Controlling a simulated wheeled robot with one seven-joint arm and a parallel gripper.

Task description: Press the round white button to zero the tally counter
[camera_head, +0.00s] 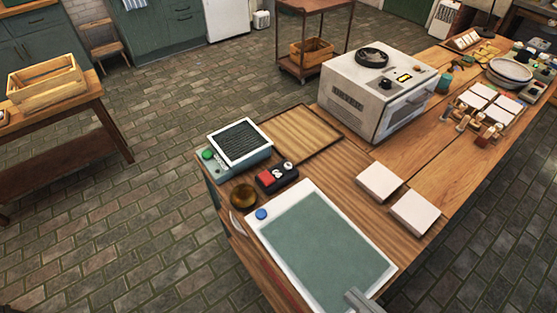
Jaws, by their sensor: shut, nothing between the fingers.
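The tally counter (276,177) is a small dark box on the near-left part of the wooden table. It has a red part on its left and light digits in the middle, too small to read surely. The round white button (288,165) is on its far right end, uncovered. My gripper (354,297) is only partly in view at the bottom edge, over the lower right of the white-framed green panel. It is shut and empty, well apart from the counter, lower and to the right of it.
A device with a dark ribbed top (240,142) and green button stands behind the counter. A brown bowl (244,195) and the green panel's white frame (314,205) with a blue button (261,214) lie near it. White tiles (378,181) and a kiln-like box (372,95) are right.

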